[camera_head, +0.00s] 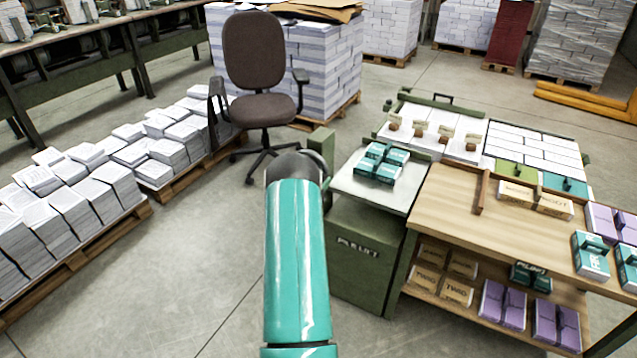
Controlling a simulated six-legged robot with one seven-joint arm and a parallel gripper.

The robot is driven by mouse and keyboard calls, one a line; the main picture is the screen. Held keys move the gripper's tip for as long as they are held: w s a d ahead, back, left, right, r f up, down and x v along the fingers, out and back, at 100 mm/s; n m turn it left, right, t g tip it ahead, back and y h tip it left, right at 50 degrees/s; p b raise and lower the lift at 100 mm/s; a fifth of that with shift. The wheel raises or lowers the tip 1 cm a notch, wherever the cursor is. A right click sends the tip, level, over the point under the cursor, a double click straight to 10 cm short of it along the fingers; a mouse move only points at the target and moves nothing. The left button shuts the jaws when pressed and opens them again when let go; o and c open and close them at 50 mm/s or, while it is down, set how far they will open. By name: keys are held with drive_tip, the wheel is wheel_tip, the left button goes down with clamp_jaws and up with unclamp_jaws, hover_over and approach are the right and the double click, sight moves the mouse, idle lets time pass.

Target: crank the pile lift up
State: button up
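The pile lift (362,275) is a dark green cabinet right of centre, with a lettered front that seems to read "PILE LIFT". Its pale top plate (350,185) bears several teal-banded bundles (381,162). My teal arm reaches forward from the bottom centre and ends beside the lift's left side. My gripper is hidden beyond the arm's dark rounded end. I cannot make out a crank; the lift's left side is partly covered by my arm.
A wooden bench (440,215) with packets above and on a lower shelf adjoins the lift's right. A brown office chair (262,108) stands behind my arm. Pallets of paper stacks (75,262) line the left. Bare concrete floor (190,265) lies left of my arm.

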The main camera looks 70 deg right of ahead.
drive_tip(key=w+a, duration=0.2)
drive_tip(key=a, duration=1.1)
drive_tip(key=shift+a, duration=0.35)
drive_tip(key=shift+w, duration=0.1)
